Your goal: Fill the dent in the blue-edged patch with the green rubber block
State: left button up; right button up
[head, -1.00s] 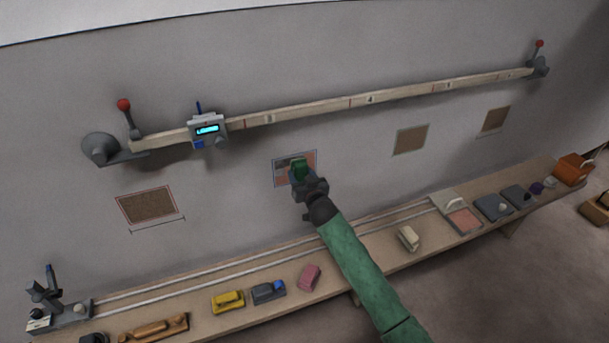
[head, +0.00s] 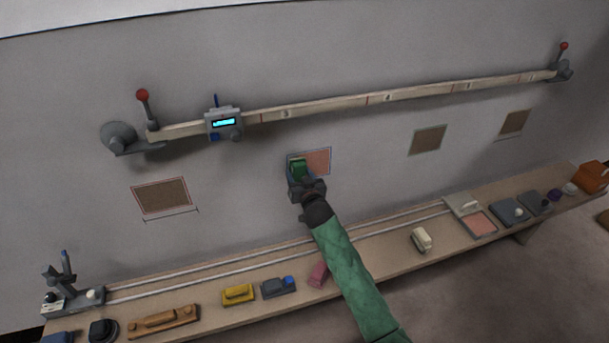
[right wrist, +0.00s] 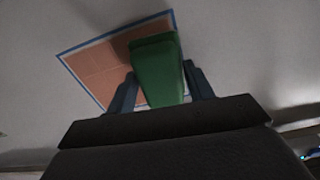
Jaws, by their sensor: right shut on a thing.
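The blue-edged patch (head: 319,160) is a salmon-coloured rectangle on the grey wall below the long rail. It also shows in the right wrist view (right wrist: 97,72), with paler lines across it. My right gripper (head: 301,180) is shut on the green rubber block (head: 299,168), in front of the patch's left part. In the right wrist view the block (right wrist: 158,72) sticks out between the two fingers and covers part of the patch. I cannot tell whether it touches the surface. The dent is hidden or too faint to make out. My left gripper is not in view.
A rail (head: 340,104) with a display gauge (head: 223,123) crosses the wall above. Brown patches (head: 162,196) flank the blue-edged one. A bench (head: 380,257) below carries a yellow block (head: 238,294), a pink block (head: 318,274), a pale block (head: 421,240) and several tools.

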aim_at(292, 172)
jog(key=shift+s+a+r+p, duration=0.25)
jog(key=shift+a+r, duration=0.25)
jog(key=shift+a, duration=0.15)
jog(key=shift+s+a+r+p, duration=0.15)
jog(key=shift+a+r+p, duration=0.1)
jog(key=shift+a+r, duration=0.3)
jog(key=shift+w+d+p, duration=0.25)
jog(key=shift+w+d, duration=0.05)
jog(key=shift+d, duration=0.6)
jog(key=shift+w+d+p, duration=0.25)
jog(key=shift+w+d, duration=0.05)
jog(key=shift+d, duration=0.6)
jog(key=shift+w+d+f+p, duration=0.15)
jog(key=shift+w+d, duration=0.25)
jog(key=shift+d, duration=0.8)
jog(key=shift+w+d+p, duration=0.2)
jog(key=shift+w+d, duration=0.2)
jog(key=shift+d, duration=0.8)
jog(key=shift+w+d+p, duration=0.1)
jog(key=shift+w+d, duration=0.2)
jog(key=shift+d, duration=0.6)
jog(key=shift+w+d+p, duration=0.15)
jog(key=shift+w+d, duration=0.1)
jog(key=shift+d, duration=0.65)
jog(key=shift+w+d+p, duration=0.1)
jog(key=shift+w+d, duration=0.2)
jog(key=shift+d, duration=0.6)
jog(key=shift+o, duration=1.1)
jog(key=shift+c, duration=1.1)
